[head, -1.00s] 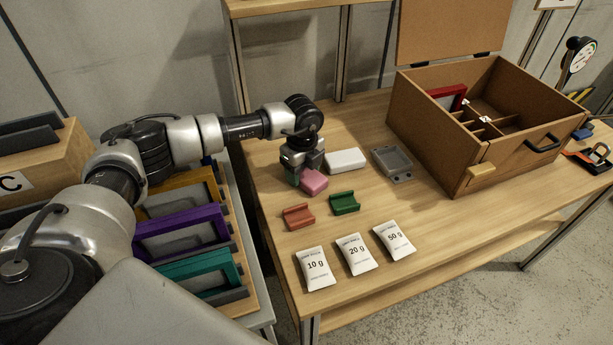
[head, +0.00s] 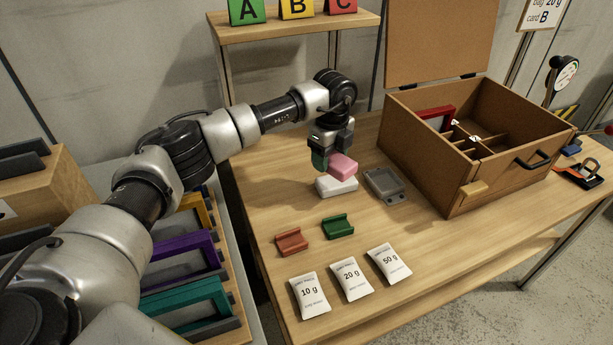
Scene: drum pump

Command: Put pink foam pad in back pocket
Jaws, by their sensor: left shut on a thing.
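The pink foam pad (head: 343,166) is in my left gripper (head: 332,160), raised above the table in front of the white block. The gripper is shut on it and points down. The wooden box (head: 425,165) stands to the right with its lid (head: 438,40) open upright. Inside the box, thin dividers (head: 470,137) form compartments, and a red frame (head: 436,118) stands at the left. The box's front wall hides part of the compartments. I cannot tell which compartment is the back pocket. My right gripper is not in view.
A white block (head: 337,187) and a grey tray (head: 384,184) lie near the gripper. Red (head: 295,243) and green (head: 338,227) blocks and several white packets (head: 351,279) lie in front. Table space between packets and box is clear.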

